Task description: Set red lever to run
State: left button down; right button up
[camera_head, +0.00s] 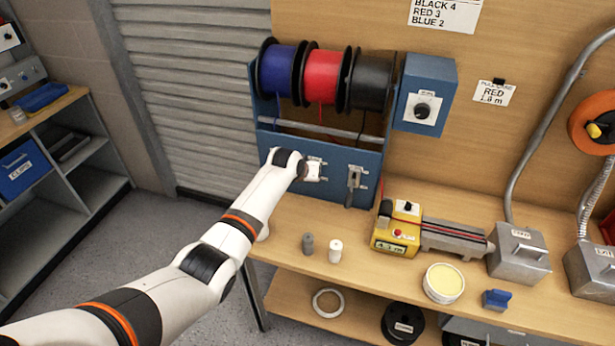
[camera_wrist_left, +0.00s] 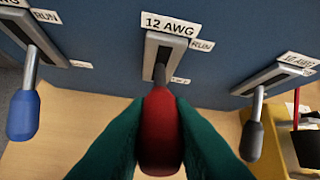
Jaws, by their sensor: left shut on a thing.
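The red lever (camera_wrist_left: 160,135) shows in the left wrist view, its shaft coming out of a grey slot plate (camera_wrist_left: 165,52) marked 12 AWG. A RUN label (camera_wrist_left: 202,45) sits beside the plate's upper end; the lower label is partly hidden. The lever points down toward the camera, near the slot's lower end. My left gripper (camera_wrist_left: 160,110) is shut on its red handle, one green finger on each side. In the head view my left gripper (camera_head: 309,171) is at the blue panel and hides the red lever. My right gripper is not in view.
A blue lever (camera_wrist_left: 23,113) stands to the left and a dark lever (camera_wrist_left: 252,138) to the right, both close to my fingers. Wire spools (camera_head: 322,77) hang above the panel. A yellow measuring device (camera_head: 396,228) stands on the wooden bench at right.

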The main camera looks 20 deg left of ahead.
pick_arm(q)
jog(key=c, duration=1.3)
grip_release()
jog(key=shift+r, duration=0.1)
jog(key=shift+s+a+r, duration=0.1)
jog(key=shift+s+r, duration=0.35)
jog(key=shift+r, duration=0.1)
jog(key=v, duration=1)
jog(key=shift+s, duration=0.2)
